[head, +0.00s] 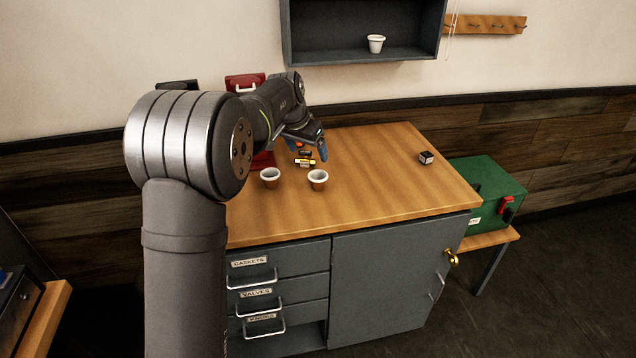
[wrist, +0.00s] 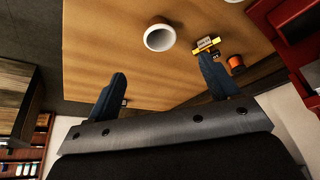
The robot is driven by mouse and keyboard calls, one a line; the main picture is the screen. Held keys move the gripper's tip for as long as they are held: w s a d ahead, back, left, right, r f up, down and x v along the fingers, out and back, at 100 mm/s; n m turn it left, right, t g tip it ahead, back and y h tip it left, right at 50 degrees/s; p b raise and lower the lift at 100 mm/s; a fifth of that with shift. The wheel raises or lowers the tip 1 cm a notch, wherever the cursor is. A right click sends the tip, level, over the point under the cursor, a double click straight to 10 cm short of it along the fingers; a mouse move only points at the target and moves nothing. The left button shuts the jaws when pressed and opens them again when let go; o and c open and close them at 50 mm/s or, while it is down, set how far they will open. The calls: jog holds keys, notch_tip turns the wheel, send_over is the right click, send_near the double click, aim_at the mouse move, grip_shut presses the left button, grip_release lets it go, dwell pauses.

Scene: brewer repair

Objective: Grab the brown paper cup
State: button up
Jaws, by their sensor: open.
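Two small paper cups with pale rims stand upright on the wooden worktop in the head view. The left cup (head: 270,179) and the right cup (head: 318,181) both look brownish, standing side by side with a gap. A white cup (head: 376,44) is on the wall shelf. My gripper (head: 310,146) is over the worktop, behind the two cups, partly hidden by my arm. In the wrist view my gripper (wrist: 160,72) is open and empty, fingers wide apart.
A yellow-and-black item (head: 305,161) and an orange spool (wrist: 236,62) lie close to my gripper. A small dark box (head: 426,158) is on the right of the worktop (head: 390,190), which is otherwise clear there. A green case (head: 486,188) stands right of the cabinet.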

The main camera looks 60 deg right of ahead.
aim_at(318, 176)
jog(key=x, duration=1.4)
jog(key=shift+d, duration=0.1)
jog(key=c, duration=1)
